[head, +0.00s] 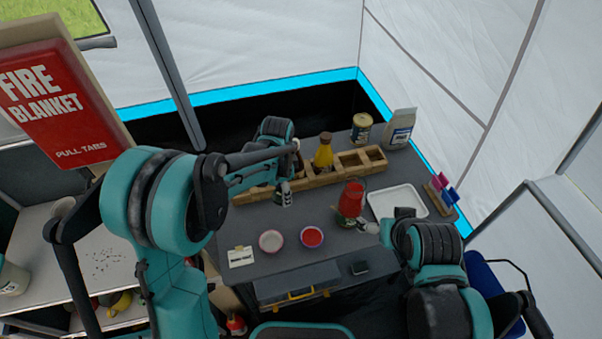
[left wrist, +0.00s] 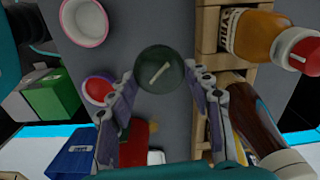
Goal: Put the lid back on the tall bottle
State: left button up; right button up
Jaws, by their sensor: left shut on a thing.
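My left gripper (head: 284,197) is above the table in front of the crate. In the left wrist view its fingers (left wrist: 161,92) are closed on the sides of a dark green round thing (left wrist: 158,68) with a pale bar across it, perhaps the lid. A tall red thing (head: 352,196) stands right of it. My right gripper (head: 368,227) is close beside the red thing; its fingers are too small to read. A dark brown bottle (left wrist: 250,115) also stands there, partly hidden by my left arm.
The wooden crate (head: 345,178) runs along the table's back, with empty compartments at right. A pink bowl (head: 271,232), a red-filled bowl (head: 312,246) and a white card (head: 241,258) lie in front. A white tray (head: 407,190), can (head: 361,128) and bag (head: 400,130) are right.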

pick_arm(q)
jog(key=s+a+f+n, duration=0.1)
jog(key=s+a+n, duration=0.4)
jog(key=a+n, duration=0.5)
jog(key=shift+s+f+n, duration=0.2)
jog(key=shift+f+n, duration=0.1)
jog(key=shift+n, duration=1.3)
